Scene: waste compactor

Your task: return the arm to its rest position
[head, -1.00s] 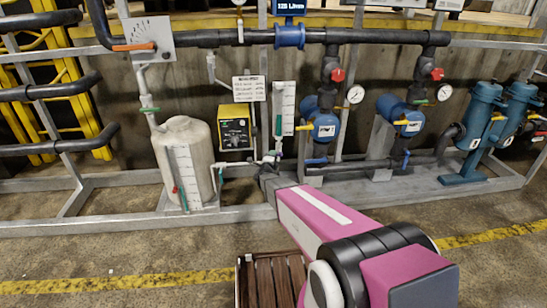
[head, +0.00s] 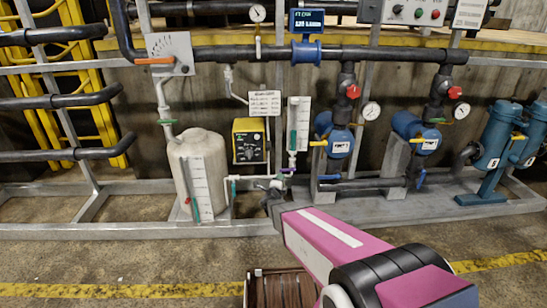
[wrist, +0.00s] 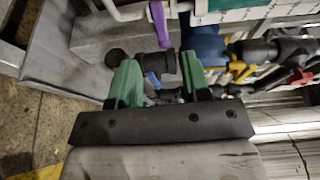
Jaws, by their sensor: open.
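My arm (head: 335,243) reaches forward from the lower right of the head view, pink with black joints. My gripper (head: 270,197) is at its far end, low in front of the pipe rack. In the wrist view my gripper (wrist: 160,82) shows two green fingers spread apart with nothing held between them. A purple valve handle (wrist: 158,24) and dark pipe fittings (wrist: 147,62) lie beyond the fingertips. I cannot tell how close the fingers are to the fittings. The purple handle also shows in the head view (head: 288,170), just above the gripper.
A white tank (head: 200,165) and a yellow pump box (head: 249,140) stand left of the gripper. Blue pumps (head: 338,142) stand to its right. The grey frame's lower beam (head: 130,231) runs across. A slatted wooden crate (head: 280,290) sits below my arm. Floor at lower left is clear.

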